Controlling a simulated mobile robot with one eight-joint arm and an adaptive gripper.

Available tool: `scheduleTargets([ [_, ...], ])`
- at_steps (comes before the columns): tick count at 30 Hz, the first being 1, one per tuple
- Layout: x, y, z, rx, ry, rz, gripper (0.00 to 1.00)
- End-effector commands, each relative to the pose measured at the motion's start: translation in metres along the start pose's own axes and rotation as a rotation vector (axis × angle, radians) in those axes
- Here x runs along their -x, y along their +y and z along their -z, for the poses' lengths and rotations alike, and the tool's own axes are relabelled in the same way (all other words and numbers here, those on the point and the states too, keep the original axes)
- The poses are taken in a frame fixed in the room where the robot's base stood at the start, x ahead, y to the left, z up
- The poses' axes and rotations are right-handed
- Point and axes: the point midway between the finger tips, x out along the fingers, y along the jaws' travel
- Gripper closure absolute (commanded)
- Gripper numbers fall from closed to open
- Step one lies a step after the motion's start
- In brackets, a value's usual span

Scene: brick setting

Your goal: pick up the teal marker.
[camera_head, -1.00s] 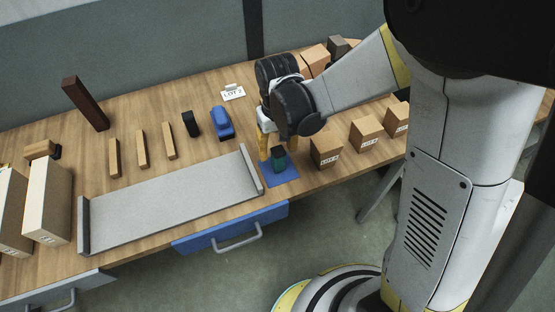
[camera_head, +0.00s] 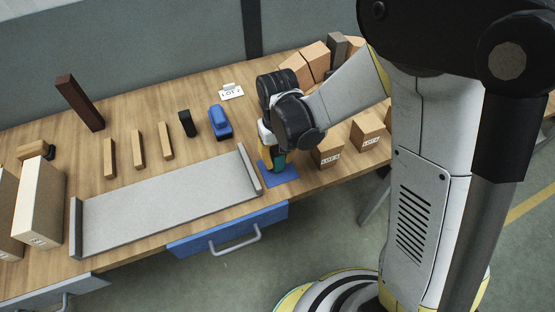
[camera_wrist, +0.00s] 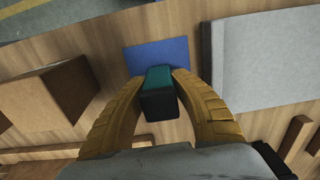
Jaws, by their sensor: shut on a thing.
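The teal marker (camera_wrist: 158,77) is a short block with a teal top part and a dark lower part. In the wrist view it sits between the two yellow fingers of my gripper (camera_wrist: 160,90), which is shut on it. In the head view the marker (camera_head: 280,160) shows as a small teal patch at the fingers, over the blue mat (camera_head: 286,175). My gripper (camera_head: 271,156) hides much of it there. I cannot tell whether the marker touches the mat (camera_wrist: 150,54).
A grey tray (camera_head: 165,205) lies left of the mat. A cardboard box (camera_head: 327,151) stands close on the right, and it fills the left of the wrist view (camera_wrist: 45,97). A blue object (camera_head: 220,123), a black one (camera_head: 187,124) and wooden sticks (camera_head: 138,150) stand behind the tray.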

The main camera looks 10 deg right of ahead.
Motion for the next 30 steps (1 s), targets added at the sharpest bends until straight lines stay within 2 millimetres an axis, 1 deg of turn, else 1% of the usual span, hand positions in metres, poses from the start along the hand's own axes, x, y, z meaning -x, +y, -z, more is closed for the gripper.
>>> scheduleTargets([
  [5, 0.000, 0.000, 0.000, 0.000, 0.000, 0.000, 1.00],
  [8, 0.008, 0.000, 0.000, 0.000, 0.000, 0.000, 1.00],
  [11, 0.026, 0.000, -0.001, 0.000, 0.000, 0.000, 1.00],
  [15, 0.058, 0.000, -0.001, 0.000, 0.000, 0.000, 1.00],
  [18, 0.078, 0.000, -0.001, 0.000, 0.000, 0.000, 1.00],
  [21, 0.091, 0.000, 0.000, 0.000, 0.000, 0.000, 1.00],
  [25, 0.100, 0.000, 0.000, 0.000, 0.000, 0.000, 1.00],
  [30, 0.100, 0.000, 0.000, 0.000, 0.000, 0.000, 1.00],
])
